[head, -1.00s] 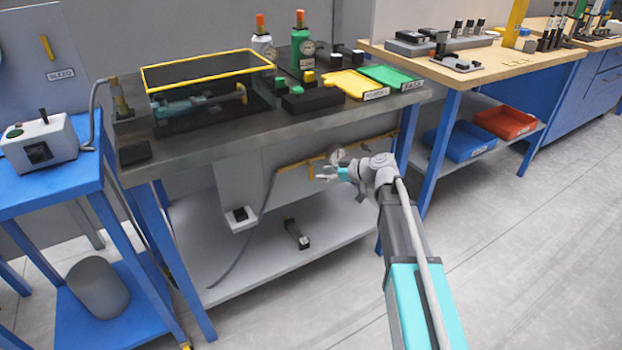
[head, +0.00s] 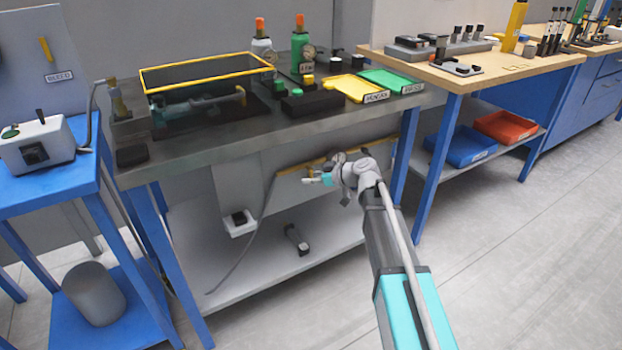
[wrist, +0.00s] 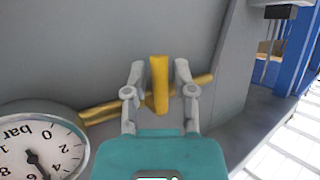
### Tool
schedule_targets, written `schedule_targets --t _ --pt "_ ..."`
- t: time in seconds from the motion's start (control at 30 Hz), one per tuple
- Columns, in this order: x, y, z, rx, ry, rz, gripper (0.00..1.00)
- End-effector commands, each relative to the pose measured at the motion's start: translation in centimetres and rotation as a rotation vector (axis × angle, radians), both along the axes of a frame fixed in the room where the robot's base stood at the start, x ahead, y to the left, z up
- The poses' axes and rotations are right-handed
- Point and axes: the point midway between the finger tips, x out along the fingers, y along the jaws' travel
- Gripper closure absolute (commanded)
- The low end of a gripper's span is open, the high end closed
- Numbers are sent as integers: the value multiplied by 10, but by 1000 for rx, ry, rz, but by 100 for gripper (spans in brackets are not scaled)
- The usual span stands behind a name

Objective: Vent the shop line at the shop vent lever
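The yellow vent lever (wrist: 159,82) stands upright in the wrist view, on a brass-yellow pipe (wrist: 101,113) along a grey panel. My gripper (wrist: 160,72) is open, with one finger on each side of the lever. A narrow gap shows between the lever and each finger. In the head view my gripper (head: 316,179) is under the bench top, in front of the panel, and the lever cannot be made out clearly there. A pressure gauge (wrist: 38,148) marked in bar sits left of my gripper, its needle off zero.
The bench top (head: 210,150) overhangs my gripper. A blue leg (head: 403,165) stands to its right. A hose (head: 262,215) hangs to its left, and a lower shelf (head: 270,262) lies below. The floor on the right is clear.

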Motion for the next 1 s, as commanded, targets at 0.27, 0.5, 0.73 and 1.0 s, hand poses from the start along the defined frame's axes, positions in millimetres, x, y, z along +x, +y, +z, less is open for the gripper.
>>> schedule_targets --t 0.27,0.5,0.73,1.0 --pt "0 0 0 0 0 0 100" --pt "0 0 -1 9 6 1 100" --pt "-1 2 -2 63 43 1 100" --pt "-4 5 -4 204 138 1 100"
